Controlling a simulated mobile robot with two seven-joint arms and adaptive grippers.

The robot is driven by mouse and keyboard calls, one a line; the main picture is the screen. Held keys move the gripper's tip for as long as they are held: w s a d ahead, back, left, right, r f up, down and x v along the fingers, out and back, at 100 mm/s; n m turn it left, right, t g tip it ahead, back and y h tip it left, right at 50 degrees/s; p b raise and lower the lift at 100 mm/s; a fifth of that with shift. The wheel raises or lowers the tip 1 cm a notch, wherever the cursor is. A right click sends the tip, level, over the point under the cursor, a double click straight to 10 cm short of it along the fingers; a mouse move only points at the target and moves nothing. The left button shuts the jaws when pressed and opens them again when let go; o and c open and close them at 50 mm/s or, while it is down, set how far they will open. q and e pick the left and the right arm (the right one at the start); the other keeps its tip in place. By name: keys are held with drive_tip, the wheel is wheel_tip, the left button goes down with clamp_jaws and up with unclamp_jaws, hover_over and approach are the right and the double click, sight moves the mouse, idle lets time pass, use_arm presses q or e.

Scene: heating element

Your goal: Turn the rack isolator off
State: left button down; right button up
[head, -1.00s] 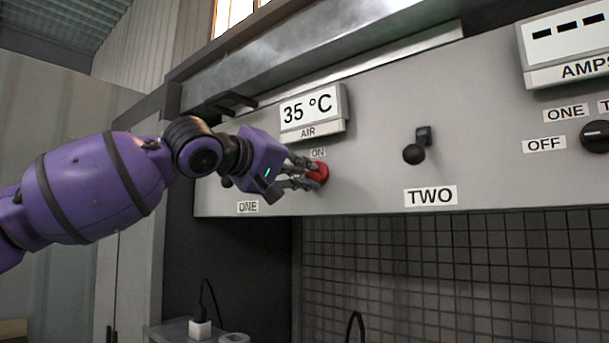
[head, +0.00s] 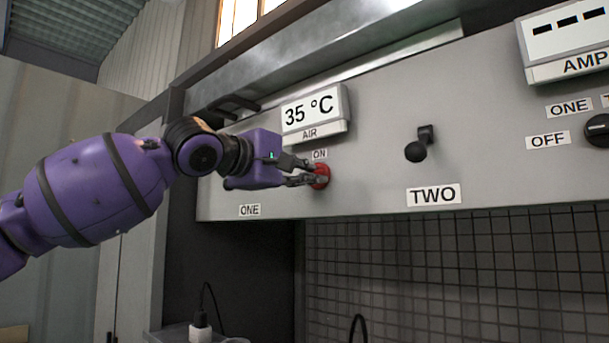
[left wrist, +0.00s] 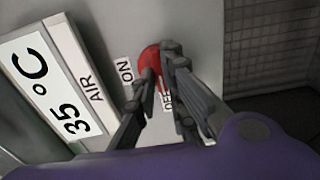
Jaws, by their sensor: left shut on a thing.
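The red rotary knob (head: 323,170), which I take to be the rack isolator, is on the grey panel below the "ON" label (head: 320,154). My left gripper (head: 314,175) is shut on this knob, its fingers partly covering it. In the left wrist view the red knob (left wrist: 150,64) shows between the fingers of the left gripper (left wrist: 156,84). The "ON" label (left wrist: 126,71) and a partly covered "OFF" label (left wrist: 168,98) are beside it. The knob's exact pointing is hidden by the fingers. My right gripper is not in view.
The "35 °C" air display (head: 312,111) juts out just above the knob. A black lever switch (head: 416,151) over the "TWO" label (head: 433,195) and a black selector (head: 598,130) are to the right. The grey panel (head: 370,160) between is clear.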

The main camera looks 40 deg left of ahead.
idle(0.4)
use_arm(q)
drive_tip(key=c, duration=1.8)
unclamp_jaws()
drive_tip(key=s, duration=1.2)
drive_tip(key=shift+a, duration=0.45)
